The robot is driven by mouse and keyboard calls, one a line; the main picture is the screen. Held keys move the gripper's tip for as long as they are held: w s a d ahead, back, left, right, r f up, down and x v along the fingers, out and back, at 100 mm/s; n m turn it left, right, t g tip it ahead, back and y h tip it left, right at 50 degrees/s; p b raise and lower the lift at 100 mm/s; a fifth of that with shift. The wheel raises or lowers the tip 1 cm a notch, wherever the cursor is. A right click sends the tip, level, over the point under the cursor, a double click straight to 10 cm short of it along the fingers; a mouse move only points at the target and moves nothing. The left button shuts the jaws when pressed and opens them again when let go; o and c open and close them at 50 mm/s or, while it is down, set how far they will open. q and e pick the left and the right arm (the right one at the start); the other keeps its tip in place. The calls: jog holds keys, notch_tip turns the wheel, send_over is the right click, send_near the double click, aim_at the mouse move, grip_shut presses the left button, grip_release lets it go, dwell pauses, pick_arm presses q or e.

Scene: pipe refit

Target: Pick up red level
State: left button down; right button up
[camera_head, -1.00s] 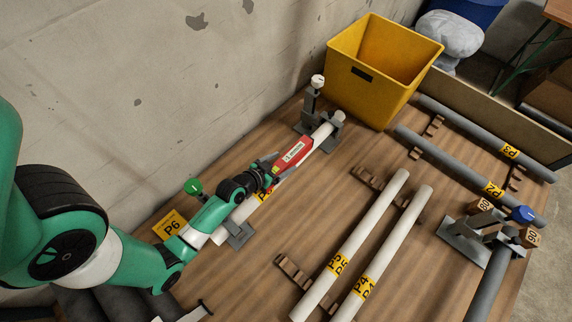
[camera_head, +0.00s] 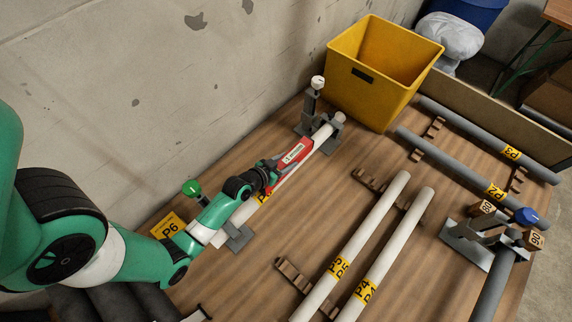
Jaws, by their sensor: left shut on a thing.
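The red level (camera_head: 292,153), with a white label, lies along the top of the white pipe (camera_head: 233,223) that rests between two grey clamps. My left gripper (camera_head: 277,172) is at the level's near end and is shut on it. Its fingers partly hide that end of the level and the pipe's yellow label. I cannot tell whether the level still touches the pipe. My right gripper is not in view.
A yellow bin (camera_head: 371,92) stands at the back. A clamp with a white knob (camera_head: 317,82) is at the pipe's far end, one with a green knob (camera_head: 192,188) nearer. Two white pipes (camera_head: 350,250) lie to the right, grey pipes (camera_head: 470,131) beyond. The concrete wall is close at left.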

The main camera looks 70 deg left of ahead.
aim_at(288, 162)
pick_arm(q)
jog(key=r+p, duration=0.2)
jog(key=r, duration=0.1)
jog(key=r+p, duration=0.1)
jog(key=shift+w+d+r, duration=0.2)
jog(key=shift+d+r, duration=0.15)
jog(key=w+d+r+p, duration=0.3)
jog(key=w+d+r, duration=0.3)
jog(key=d, duration=0.5)
notch_tip(288, 162, up, 2)
jog(key=shift+w+d+r, duration=0.15)
jog(key=shift+w+d, duration=0.1)
